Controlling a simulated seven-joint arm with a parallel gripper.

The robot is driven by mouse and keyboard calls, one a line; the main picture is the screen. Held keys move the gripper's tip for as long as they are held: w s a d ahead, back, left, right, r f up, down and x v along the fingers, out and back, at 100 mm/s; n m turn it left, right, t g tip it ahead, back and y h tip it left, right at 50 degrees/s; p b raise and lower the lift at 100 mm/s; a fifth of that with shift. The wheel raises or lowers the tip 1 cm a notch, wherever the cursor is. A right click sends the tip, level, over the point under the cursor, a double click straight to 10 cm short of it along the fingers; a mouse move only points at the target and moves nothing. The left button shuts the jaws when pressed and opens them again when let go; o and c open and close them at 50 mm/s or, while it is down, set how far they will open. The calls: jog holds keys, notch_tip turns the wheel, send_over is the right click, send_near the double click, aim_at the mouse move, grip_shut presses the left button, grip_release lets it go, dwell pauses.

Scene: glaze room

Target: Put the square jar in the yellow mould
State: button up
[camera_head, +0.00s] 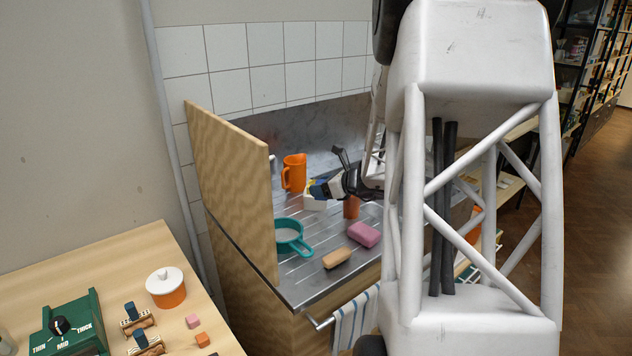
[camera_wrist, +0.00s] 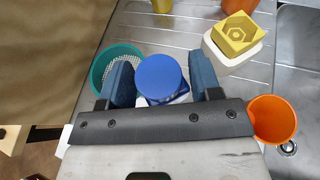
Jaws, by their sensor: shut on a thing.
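My gripper (camera_wrist: 160,66) is shut on the square jar, with a dark blue finger on either side of it. The square jar (camera_wrist: 161,80) shows a round blue lid on top and a little of its blue and white body below; its base is hidden. The yellow mould (camera_wrist: 236,35) is a block with a hexagonal hollow, to the upper right of the jar in the wrist view and apart from it. It sits on a white block (camera_wrist: 229,60). In the head view my gripper (camera_head: 334,187) is above the metal drainer, close to the white block (camera_head: 315,203).
A teal sieve (camera_wrist: 112,66) lies left of the jar in the wrist view. An orange cup (camera_wrist: 272,118) stands at right, near the sink basin (camera_wrist: 297,60). An orange jug (camera_head: 294,173), a pink block (camera_head: 364,234) and a tan block (camera_head: 337,258) are also on the drainer (camera_head: 310,272).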

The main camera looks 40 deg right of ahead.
jog(key=w+d, duration=0.2)
jog(key=w, duration=0.2)
jog(key=w+d+f, duration=0.1)
jog(key=w+d, duration=0.2)
jog(key=w, duration=0.2)
jog(key=w+d, duration=0.3)
jog(key=w, duration=0.1)
jog(key=shift+w+d+f, duration=0.15)
jog(key=shift+f, duration=0.05)
jog(key=shift+f, duration=1.75)
jog(key=shift+f, duration=0.2)
jog(key=o, duration=1.1)
jog(key=shift+c, duration=0.2)
jog(key=shift+r, duration=0.2)
jog(key=v, duration=1.2)
